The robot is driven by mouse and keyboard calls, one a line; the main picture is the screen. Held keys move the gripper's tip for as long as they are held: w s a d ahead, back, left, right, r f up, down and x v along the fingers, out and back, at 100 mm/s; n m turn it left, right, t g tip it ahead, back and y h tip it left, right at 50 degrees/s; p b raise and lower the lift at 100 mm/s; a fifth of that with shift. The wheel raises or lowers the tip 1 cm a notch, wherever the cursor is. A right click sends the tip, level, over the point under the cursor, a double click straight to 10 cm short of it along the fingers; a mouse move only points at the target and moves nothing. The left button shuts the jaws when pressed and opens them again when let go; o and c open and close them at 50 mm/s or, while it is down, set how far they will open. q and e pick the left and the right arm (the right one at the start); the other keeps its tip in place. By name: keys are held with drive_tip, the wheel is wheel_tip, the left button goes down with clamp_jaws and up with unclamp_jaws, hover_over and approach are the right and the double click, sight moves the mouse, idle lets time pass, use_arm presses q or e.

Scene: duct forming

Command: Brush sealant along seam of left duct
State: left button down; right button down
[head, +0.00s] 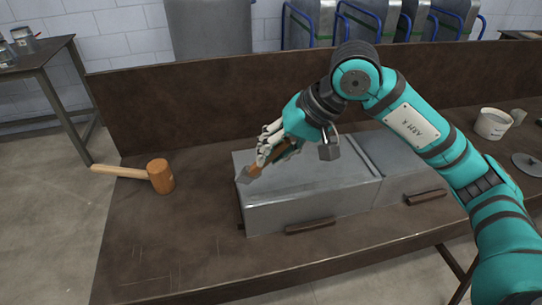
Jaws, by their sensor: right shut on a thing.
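The left duct (300,208) is a grey sheet-metal box lying on the brown bench. Raised seam lines show near the right end of its top. My right gripper (268,147) is over the left part of the duct, shut on a brush (254,170) with a brown handle. The brush is tilted, its grey head pointing down and left near the duct's top left edge. I cannot tell whether the head touches the metal. The gripper and arm hide part of the duct's top. My left gripper is not in view.
A second duct (402,190) adjoins on the right. Brown bars (310,226) lie along the ducts' front. A wooden mallet (160,177) lies on the left of the bench (140,245). A white tub (492,124) stands at right. A brown back panel (200,110) bounds the bench.

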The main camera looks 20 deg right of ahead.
drive_tip(key=shift+a+r+p, duration=0.1)
drive_tip(key=shift+r+p, duration=0.2)
drive_tip(key=shift+r, duration=1.2)
